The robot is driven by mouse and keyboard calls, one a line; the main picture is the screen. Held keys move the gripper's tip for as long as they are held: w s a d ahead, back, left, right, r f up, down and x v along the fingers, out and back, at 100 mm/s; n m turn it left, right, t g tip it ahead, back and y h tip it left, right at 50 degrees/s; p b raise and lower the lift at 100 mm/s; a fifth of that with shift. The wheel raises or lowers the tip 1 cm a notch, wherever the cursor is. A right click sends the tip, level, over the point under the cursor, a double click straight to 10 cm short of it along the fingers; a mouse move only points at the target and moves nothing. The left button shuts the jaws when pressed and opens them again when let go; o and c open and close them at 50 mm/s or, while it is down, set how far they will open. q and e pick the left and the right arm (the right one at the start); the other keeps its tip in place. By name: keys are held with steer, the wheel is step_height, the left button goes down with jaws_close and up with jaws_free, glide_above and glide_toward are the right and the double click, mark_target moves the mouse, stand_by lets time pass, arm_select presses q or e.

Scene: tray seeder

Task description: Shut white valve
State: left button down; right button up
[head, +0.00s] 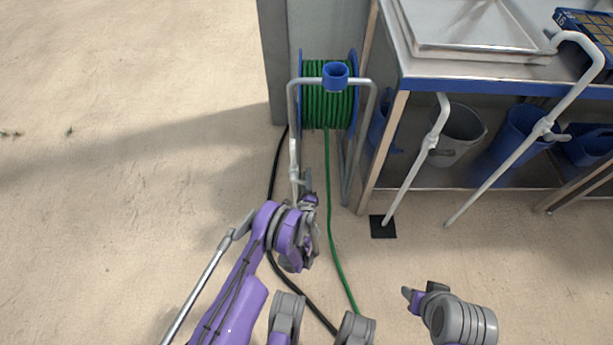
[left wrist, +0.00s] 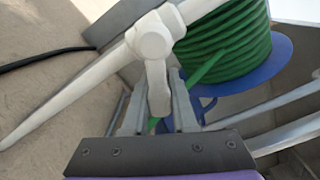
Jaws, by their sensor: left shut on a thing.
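In the left wrist view a white pipe (left wrist: 70,95) runs slanting up to a rounded white valve (left wrist: 152,38). A white lever (left wrist: 158,92) hangs from the valve. My left gripper (left wrist: 158,112) is shut on this lever, with one grey finger on each side of it. In the head view my left gripper (head: 309,201) is beside the upright pipe (head: 294,150) in front of the hose reel. My own wrist partly hides the valve there.
A blue reel with green hose (head: 327,107) stands behind the pipe. A green hose (head: 332,230) and a black hose (head: 272,180) lie on the floor. A steel-topped bench (head: 480,87) stands right, with two other valved pipes (head: 405,185) (head: 500,170) before it. Sandy floor is open left.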

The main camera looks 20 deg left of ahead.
arm_select(q)
steer(key=shift+r, duration=0.1)
steer(key=n, duration=0.2)
steer(key=r+n, duration=0.2)
steer(key=n, duration=0.1)
steer(key=shift+w+d+r+n, duration=0.15)
steer(key=shift+d+n, duration=0.05)
steer(key=shift+n, duration=0.1)
steer(key=c, duration=0.7)
jaws_free()
steer(key=shift+d, duration=0.1)
